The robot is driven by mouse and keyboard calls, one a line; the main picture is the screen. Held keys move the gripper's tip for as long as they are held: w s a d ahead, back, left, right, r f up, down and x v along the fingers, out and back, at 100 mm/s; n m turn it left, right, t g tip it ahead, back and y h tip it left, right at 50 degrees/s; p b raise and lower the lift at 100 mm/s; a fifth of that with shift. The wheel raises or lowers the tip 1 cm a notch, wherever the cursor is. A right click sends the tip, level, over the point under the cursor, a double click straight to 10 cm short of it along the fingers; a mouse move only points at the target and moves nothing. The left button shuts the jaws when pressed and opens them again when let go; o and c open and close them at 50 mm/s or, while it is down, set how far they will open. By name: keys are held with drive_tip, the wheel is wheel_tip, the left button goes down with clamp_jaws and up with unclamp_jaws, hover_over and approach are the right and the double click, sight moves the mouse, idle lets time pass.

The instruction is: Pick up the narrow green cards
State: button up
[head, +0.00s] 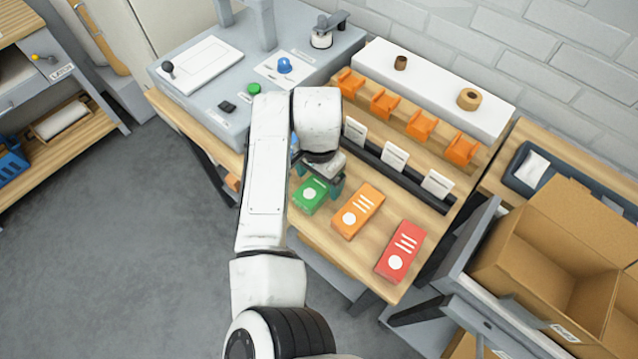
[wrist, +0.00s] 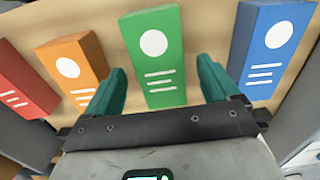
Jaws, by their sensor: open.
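The green card pack (head: 310,194) is a narrow block with a white dot and white lines, lying on the wooden bench. It also shows in the wrist view (wrist: 155,60), between the two teal fingers. My gripper (head: 322,184) is open just over the pack, with one finger on each side of it. In the wrist view my gripper (wrist: 160,88) shows gaps between both fingers and the pack. In the head view my arm and gripper hide part of the pack.
Orange (head: 357,210) and red (head: 400,250) packs lie to the right on the bench. A blue pack (wrist: 270,48) stands close beside the green one in the wrist view. A black rail (head: 385,172) with white cards runs behind. An open cardboard box (head: 560,250) is at the right.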

drive_tip(key=shift+f, duration=1.15)
drive_tip(key=c, duration=1.2)
